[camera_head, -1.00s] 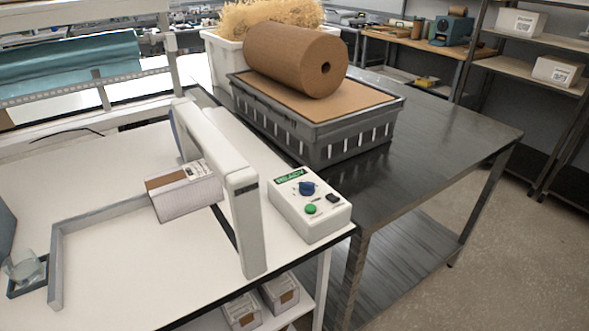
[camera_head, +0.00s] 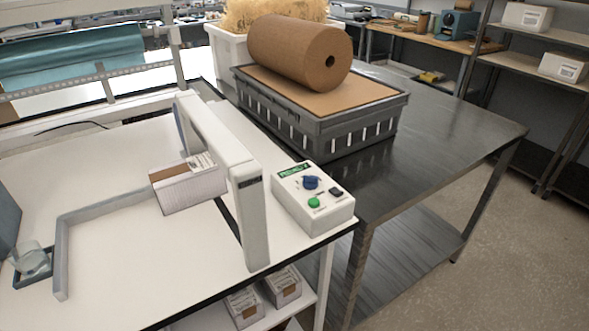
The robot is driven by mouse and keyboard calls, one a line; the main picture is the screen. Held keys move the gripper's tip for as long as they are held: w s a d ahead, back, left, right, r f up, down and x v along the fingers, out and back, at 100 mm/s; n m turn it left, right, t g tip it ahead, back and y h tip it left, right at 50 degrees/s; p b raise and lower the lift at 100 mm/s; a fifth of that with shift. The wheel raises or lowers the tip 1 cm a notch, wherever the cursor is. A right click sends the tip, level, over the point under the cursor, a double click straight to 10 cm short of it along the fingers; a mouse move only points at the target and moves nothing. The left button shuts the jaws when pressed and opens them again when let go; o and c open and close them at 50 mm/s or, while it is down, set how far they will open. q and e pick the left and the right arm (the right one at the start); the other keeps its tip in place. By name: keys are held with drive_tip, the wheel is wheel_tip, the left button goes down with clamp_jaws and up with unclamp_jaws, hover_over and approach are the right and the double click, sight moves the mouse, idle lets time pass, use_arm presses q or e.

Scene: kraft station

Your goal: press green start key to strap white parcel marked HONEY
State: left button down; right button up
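The white parcel (camera_head: 188,190) has a brown strip and a printed label on top; the word on it is too small to read. It sits under the white strapping arch (camera_head: 248,215), next to the grey guide rail (camera_head: 115,207). The white control box (camera_head: 335,214) stands on the table right of the arch. It carries a green key (camera_head: 314,202), a blue knob (camera_head: 311,182), a black switch (camera_head: 336,191) and a green display (camera_head: 293,170) with blurred text. Neither of my grippers shows in this view.
A grey crate (camera_head: 330,140) with a large brown paper roll (camera_head: 297,55) stands on the dark metal table (camera_head: 440,130). A white bin (camera_head: 222,62) of shredded paper is behind it. White boxes (camera_head: 243,306) lie on the shelf below. The table front left of the arch is mostly clear.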

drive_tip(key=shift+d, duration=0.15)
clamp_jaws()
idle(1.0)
